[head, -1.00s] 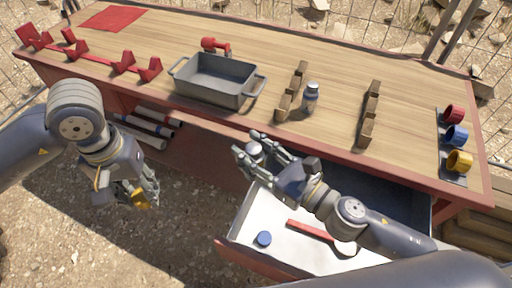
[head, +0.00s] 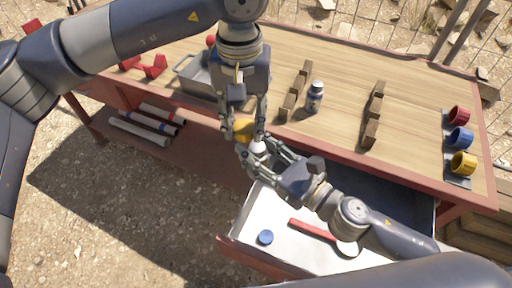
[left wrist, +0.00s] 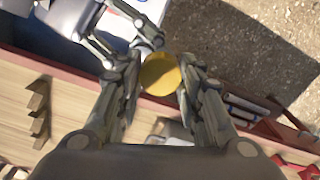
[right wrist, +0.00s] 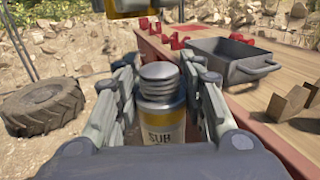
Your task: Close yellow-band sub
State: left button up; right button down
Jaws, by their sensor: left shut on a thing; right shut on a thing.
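The sub bottle (right wrist: 160,118) has a silver threaded neck, a yellow band and a "SUB" label. My right gripper (right wrist: 165,95) is shut on it and holds it upright in front of the bench; its pale top shows in the head view (head: 258,147). My left gripper (head: 243,132) points down and is shut on a yellow cap (left wrist: 160,73). The cap also shows in the head view (head: 242,129), next to the bottle's top. In the right wrist view the cap (right wrist: 130,6) is above the neck, apart from it and slightly left.
An open drawer (head: 239,232) below holds a blue cap (head: 265,237) and a red-handled tool (head: 312,230). On the bench stand a grey tray (right wrist: 232,65), wooden racks (head: 372,115), another bottle (head: 315,97) and coloured cups (head: 461,139). My left arm covers part of the bench.

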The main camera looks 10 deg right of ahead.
aim_at(257, 146)
pick_arm(q)
jog(key=shift+d+r, duration=0.35)
jog(key=shift+d, duration=0.3)
jog(key=shift+d+r, duration=0.35)
jog(key=shift+d, duration=0.3)
jog(key=shift+f, duration=0.15)
jog(key=shift+f, duration=1.9)
jog(key=shift+s, duration=0.1)
jog(key=shift+f, duration=0.8)
jog(key=shift+a+f, duration=0.1)
jog(key=shift+f, duration=0.45)
